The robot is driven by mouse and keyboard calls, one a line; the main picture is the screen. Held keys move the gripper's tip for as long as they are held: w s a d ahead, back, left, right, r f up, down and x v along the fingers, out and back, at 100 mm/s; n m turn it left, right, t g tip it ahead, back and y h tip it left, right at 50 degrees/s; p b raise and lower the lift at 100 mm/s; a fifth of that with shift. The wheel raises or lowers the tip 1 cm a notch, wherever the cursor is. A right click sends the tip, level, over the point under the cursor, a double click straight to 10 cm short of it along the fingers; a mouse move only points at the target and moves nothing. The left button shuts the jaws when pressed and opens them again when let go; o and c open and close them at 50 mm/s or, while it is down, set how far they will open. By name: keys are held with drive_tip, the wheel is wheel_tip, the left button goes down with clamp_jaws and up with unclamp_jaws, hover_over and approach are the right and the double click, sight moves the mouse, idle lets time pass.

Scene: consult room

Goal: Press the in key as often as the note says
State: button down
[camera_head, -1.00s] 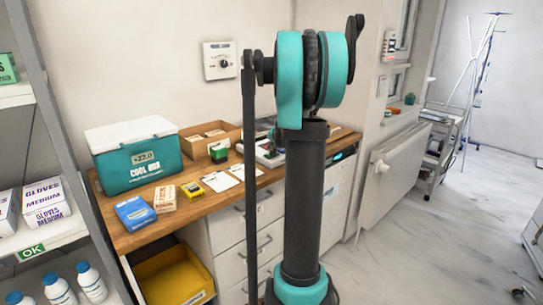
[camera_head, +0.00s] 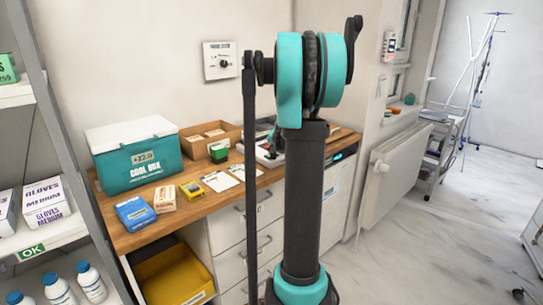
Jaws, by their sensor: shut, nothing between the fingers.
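My gripper (camera_head: 274,146) shows only in part, small and dark, just left of my upright arm link. It points down over a pale device (camera_head: 267,158) with dark parts on the wooden counter. The fingers appear shut and empty. Whether they touch the device cannot be told, and my arm hides its right side. The in key cannot be made out. Two white paper sheets lie left of the device, a left sheet (camera_head: 219,182) and a right sheet (camera_head: 241,172). Their writing is too small to read.
The wooden counter (camera_head: 207,208) also holds a teal cool box (camera_head: 140,170), a cardboard tray (camera_head: 203,150), a green block (camera_head: 219,154) and small boxes. A shelf (camera_head: 62,240) stands at left.

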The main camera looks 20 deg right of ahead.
drive_tip(key=shift+r, duration=0.9)
drive_tip(key=shift+r, duration=2.5)
wheel_tip(320, 180, up, 4)
drive_tip(key=shift+f, duration=0.1)
idle(0.5)
drive_tip(key=shift+f, duration=4.4)
